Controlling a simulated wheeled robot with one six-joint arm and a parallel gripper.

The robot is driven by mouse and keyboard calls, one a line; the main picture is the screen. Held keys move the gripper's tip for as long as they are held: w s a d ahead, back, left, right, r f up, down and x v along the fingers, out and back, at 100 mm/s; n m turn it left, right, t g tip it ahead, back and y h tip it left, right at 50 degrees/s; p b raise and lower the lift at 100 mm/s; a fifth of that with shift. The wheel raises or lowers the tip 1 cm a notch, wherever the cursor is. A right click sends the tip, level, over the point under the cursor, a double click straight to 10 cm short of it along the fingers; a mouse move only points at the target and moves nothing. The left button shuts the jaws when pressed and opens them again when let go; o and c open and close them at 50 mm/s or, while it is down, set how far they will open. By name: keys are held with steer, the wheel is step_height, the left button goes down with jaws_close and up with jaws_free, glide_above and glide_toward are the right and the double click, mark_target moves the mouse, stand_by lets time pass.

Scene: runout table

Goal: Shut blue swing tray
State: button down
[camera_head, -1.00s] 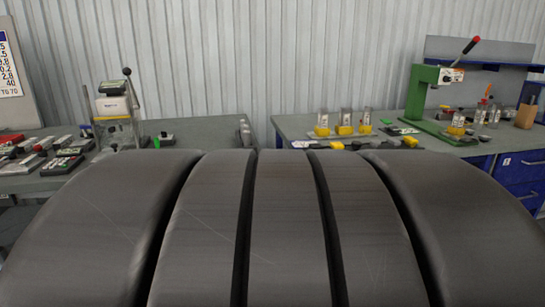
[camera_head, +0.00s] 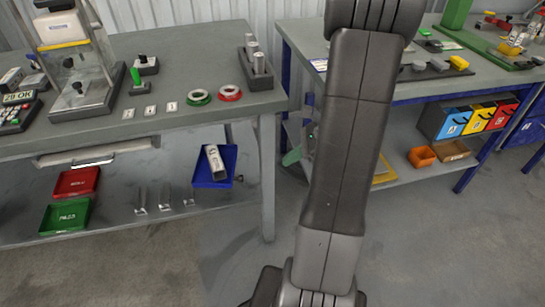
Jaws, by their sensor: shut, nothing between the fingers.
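The blue swing tray (camera_head: 202,183) hangs under the right end of the left table, close to that table's front right leg. It sits at an angle, and a small knob or pivot shows at its right edge. A white and dark block-like object (camera_head: 215,161) lies tilted in it. How far the tray stands out from under the table is hard to tell. My arm rises through the middle of the view, to the right of the tray. My gripper is not in view.
The left table (camera_head: 200,120) carries a clear-walled device, red and green rings and a block with metal cylinders. Red (camera_head: 77,182) and green (camera_head: 66,215) trays sit below it at left. The right table's shelf holds blue, yellow and red bins (camera_head: 475,117). Open floor lies between the tables.

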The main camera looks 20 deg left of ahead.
steer(key=s+a+r+b+x, duration=0.1)
steer(key=a+r+x, duration=0.1)
steer(key=x, duration=1)
steer(key=shift+b, duration=0.4)
steer(key=shift+a+f, duration=0.1)
